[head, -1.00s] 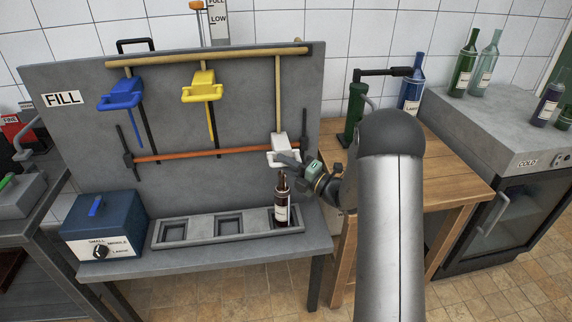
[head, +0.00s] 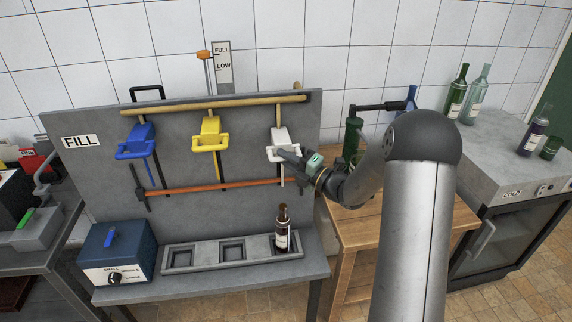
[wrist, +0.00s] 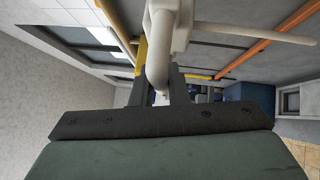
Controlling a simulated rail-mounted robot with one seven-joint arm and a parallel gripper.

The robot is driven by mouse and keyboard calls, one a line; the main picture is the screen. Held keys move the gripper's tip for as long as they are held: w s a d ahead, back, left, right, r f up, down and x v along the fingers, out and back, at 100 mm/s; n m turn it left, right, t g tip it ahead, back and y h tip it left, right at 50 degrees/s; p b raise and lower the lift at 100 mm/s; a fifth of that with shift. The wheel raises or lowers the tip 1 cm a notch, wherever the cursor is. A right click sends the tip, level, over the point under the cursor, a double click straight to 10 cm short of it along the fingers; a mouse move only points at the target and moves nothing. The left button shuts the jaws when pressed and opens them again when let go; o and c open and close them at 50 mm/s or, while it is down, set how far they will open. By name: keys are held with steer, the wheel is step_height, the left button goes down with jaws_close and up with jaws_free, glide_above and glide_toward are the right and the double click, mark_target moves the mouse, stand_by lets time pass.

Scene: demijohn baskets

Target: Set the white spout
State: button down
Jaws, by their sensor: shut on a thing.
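The white spout (head: 279,138) hangs from the wooden rail on the grey panel, at its right end, about level with the yellow spout (head: 209,137) and blue spout (head: 136,143). My gripper (head: 290,153) is shut on the white spout's front handle; in the wrist view the white handle (wrist: 158,60) passes between my dark fingers (wrist: 157,88). A dark brown bottle (head: 282,232) with a pale label stands upright in the right recess of the grey tray (head: 207,265), below the white spout with a gap between. The other two recesses are empty.
An orange-brown bar (head: 215,187) crosses the panel below the spouts. A blue box (head: 117,253) with a size dial sits left of the tray. A wooden table (head: 350,222) with a green bottle device (head: 353,135) stands at right, beside a grey cooler (head: 515,180).

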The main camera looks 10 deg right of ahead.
step_height(320, 180, up, 6)
steer(key=p, duration=0.3)
steer(key=shift+r, duration=0.2)
steer(key=c, duration=1.4)
jaws_free()
steer(key=shift+s+d, duration=0.15)
steer(key=shift+s, duration=0.05)
steer(key=b+v, duration=0.3)
steer(key=v, duration=1.4)
steer(key=shift+w, duration=0.1)
